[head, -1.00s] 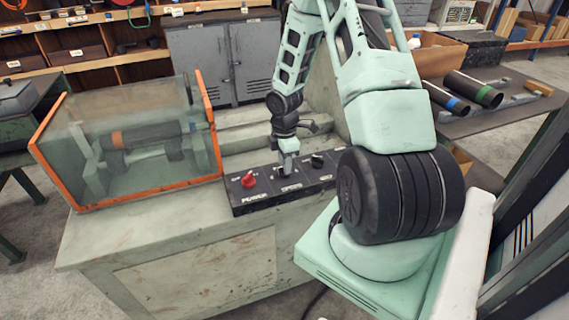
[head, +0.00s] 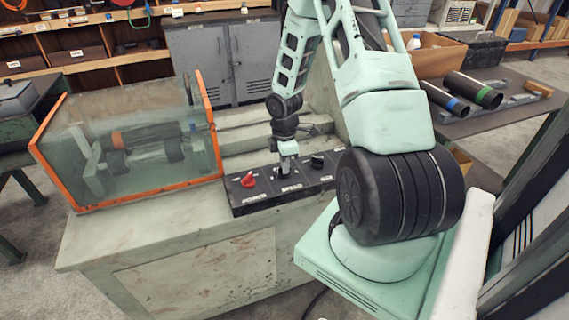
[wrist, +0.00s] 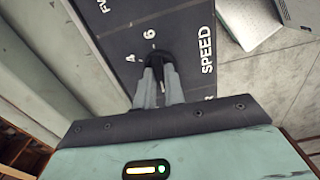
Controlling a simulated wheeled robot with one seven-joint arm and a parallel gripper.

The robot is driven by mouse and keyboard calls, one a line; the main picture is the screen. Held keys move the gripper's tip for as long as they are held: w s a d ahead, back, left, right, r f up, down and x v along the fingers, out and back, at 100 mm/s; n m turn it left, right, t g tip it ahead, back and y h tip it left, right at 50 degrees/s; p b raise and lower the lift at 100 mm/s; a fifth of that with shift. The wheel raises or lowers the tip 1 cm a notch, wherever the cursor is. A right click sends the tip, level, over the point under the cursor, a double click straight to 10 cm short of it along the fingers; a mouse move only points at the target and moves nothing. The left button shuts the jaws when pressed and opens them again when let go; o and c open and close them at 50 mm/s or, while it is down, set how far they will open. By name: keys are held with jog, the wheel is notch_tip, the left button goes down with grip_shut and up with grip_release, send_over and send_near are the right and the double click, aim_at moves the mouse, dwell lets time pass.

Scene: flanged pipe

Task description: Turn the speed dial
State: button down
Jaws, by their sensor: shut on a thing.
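The speed dial (wrist: 158,60) is a small black knob on the dark control panel (head: 237,204), beside the printed word SPEED. In the wrist view my gripper (wrist: 160,72) is shut on the dial, with its two grey fingers on either side of it. In the head view my gripper (head: 285,168) points down at the middle of the panel and hides most of the dial. White numbers and marks show near the dial in the wrist view.
A red power knob (head: 249,180) is left of my gripper and a black knob (head: 317,161) is right of it. A clear guard with orange edges (head: 215,150) encloses a pipe (head: 146,136) at left. Pipes lie on a table at right.

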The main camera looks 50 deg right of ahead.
jog(key=m, duration=0.5)
jog(key=shift+m, duration=0.4)
jog(key=m, duration=0.5)
jog(key=shift+m, duration=0.3)
jog(key=c, duration=1.5)
grip_release()
notch_tip(320, 180, up, 18)
jog(key=shift+f+b, duration=0.25)
jog(key=shift+b, duration=0.2)
jog(key=shift+a, duration=0.1)
